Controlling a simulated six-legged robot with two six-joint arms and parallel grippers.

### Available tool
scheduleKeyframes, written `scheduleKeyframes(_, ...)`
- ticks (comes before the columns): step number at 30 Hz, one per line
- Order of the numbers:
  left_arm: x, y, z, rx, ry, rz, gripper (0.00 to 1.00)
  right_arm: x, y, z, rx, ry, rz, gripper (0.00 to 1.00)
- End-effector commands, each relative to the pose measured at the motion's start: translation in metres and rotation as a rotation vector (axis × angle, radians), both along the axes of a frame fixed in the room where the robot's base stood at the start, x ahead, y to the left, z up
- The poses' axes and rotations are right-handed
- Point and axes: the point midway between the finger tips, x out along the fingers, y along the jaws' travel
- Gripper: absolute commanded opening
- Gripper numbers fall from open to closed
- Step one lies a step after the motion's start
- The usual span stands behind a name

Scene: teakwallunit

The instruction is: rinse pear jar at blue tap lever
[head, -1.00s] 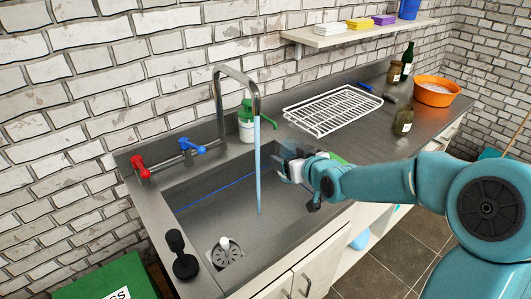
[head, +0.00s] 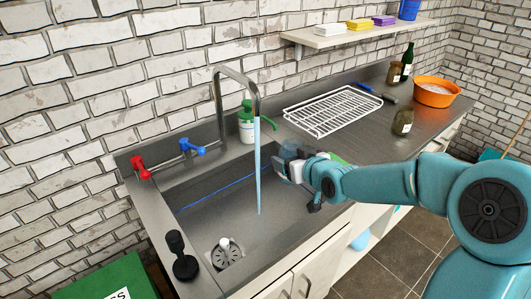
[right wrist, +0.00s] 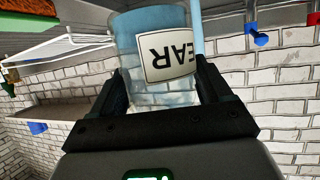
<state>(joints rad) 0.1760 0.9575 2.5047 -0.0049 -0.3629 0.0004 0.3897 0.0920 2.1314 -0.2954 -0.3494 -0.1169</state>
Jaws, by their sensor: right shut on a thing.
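My right gripper (head: 290,167) is shut on the clear pear jar (head: 281,162), over the sink basin (head: 200,207). In the right wrist view the jar (right wrist: 135,55) sits between both fingers (right wrist: 160,95), its white label reading "EAR" upside down in the picture. Water runs from the tap spout (head: 236,74) in a stream (head: 258,165) just left of the jar; whether they touch is unclear. The blue tap lever (head: 192,147) is on the wall side of the sink and also shows in the right wrist view (right wrist: 260,39). My left gripper is not in view.
A red tap lever (head: 140,167) is left of the blue one. A green soap bottle (head: 247,124) stands behind the stream. A black object (head: 181,256) sits at the near-left rim.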

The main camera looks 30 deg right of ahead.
Motion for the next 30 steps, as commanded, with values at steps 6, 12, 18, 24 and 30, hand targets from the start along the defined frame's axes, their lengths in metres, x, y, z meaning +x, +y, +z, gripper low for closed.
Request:
scheduleKeyframes(6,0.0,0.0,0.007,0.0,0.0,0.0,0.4,-0.018,-0.006,0.018,-0.003,-0.002,-0.002,0.42)
scheduleKeyframes(12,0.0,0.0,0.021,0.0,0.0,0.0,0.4,-0.035,-0.01,0.034,-0.003,-0.002,-0.003,0.42)
scheduleKeyframes(18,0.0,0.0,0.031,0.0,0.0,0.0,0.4,-0.046,-0.012,0.041,-0.001,-0.003,-0.002,0.42)
scheduleKeyframes(24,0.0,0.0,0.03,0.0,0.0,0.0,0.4,-0.047,-0.012,0.04,-0.002,-0.002,-0.001,0.42)
scheduleKeyframes(30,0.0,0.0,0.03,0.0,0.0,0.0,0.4,-0.047,-0.012,0.04,-0.002,-0.002,-0.001,0.42)
